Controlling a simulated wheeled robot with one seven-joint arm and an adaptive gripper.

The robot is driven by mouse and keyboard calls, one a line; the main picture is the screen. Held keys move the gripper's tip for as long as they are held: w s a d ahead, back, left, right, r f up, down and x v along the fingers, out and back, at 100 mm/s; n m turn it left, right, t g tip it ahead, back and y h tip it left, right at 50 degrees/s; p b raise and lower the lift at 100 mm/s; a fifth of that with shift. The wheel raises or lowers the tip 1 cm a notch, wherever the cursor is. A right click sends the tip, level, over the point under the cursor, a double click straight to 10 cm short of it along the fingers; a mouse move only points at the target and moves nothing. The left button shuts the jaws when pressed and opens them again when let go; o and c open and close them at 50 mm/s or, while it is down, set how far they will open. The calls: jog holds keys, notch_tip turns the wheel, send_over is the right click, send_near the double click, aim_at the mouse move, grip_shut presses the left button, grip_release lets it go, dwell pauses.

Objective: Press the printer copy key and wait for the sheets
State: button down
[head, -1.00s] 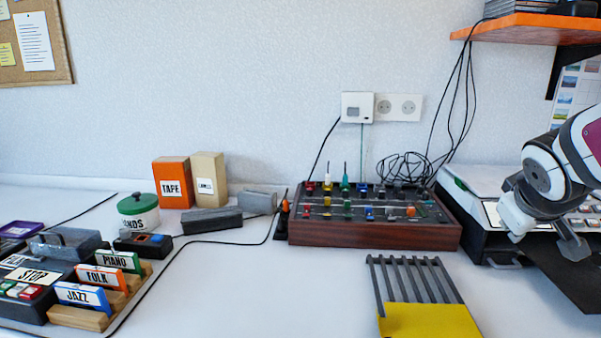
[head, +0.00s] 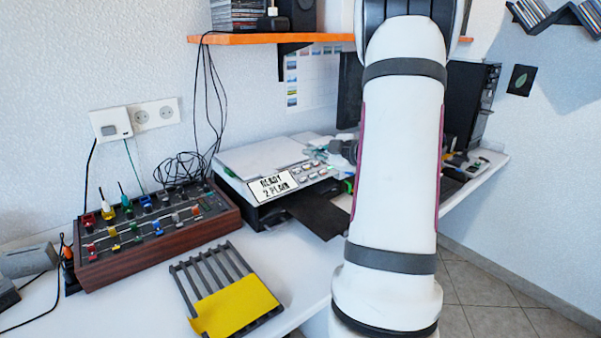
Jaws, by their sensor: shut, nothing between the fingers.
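The printer (head: 262,155) stands on the white worktop in the middle of the head view, with a pale lid and a dark body. Its tilted sign (head: 271,186) reads "READY 2 PLAIN". Several small light keys (head: 312,168) sit on the panel to the right of the sign; I cannot read their labels. A dark output tray (head: 318,214) sticks out at the front, and no sheet shows on its visible part. My white arm stands large in front, just right of the printer. It hides the area behind it, and my gripper's fingers do not show.
A wood-sided mixer (head: 160,246) with coloured knobs stands left of the printer. A grey slotted rack with a yellow front (head: 236,305) lies before it. An orange shelf (head: 270,39) hangs above. Black cables (head: 183,166) lie coiled behind. Tiled floor is free at right.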

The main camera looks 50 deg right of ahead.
aim_at(303, 180)
jog(key=shift+s+y, duration=0.3)
jog(key=shift+s, duration=0.15)
jog(key=shift+f, duration=0.15)
jog(key=w+d+f+b, duration=0.1)
jog(key=w+f+b, duration=0.3)
jog(key=f+b, duration=0.2)
jog(key=shift+f, duration=0.75)
jog(key=shift+w+f, duration=0.15)
dwell(0.9)
jog(key=shift+w+d+f, duration=0.1)
jog(key=shift+f, duration=0.15)
jog(key=shift+w+f+b, duration=0.2)
jog(key=shift+f+b, duration=0.15)
jog(key=shift+b, duration=0.1)
dwell(0.6)
dwell(0.4)
jog(key=shift+s+r+p, duration=0.4)
jog(key=shift+r+p, duration=0.35)
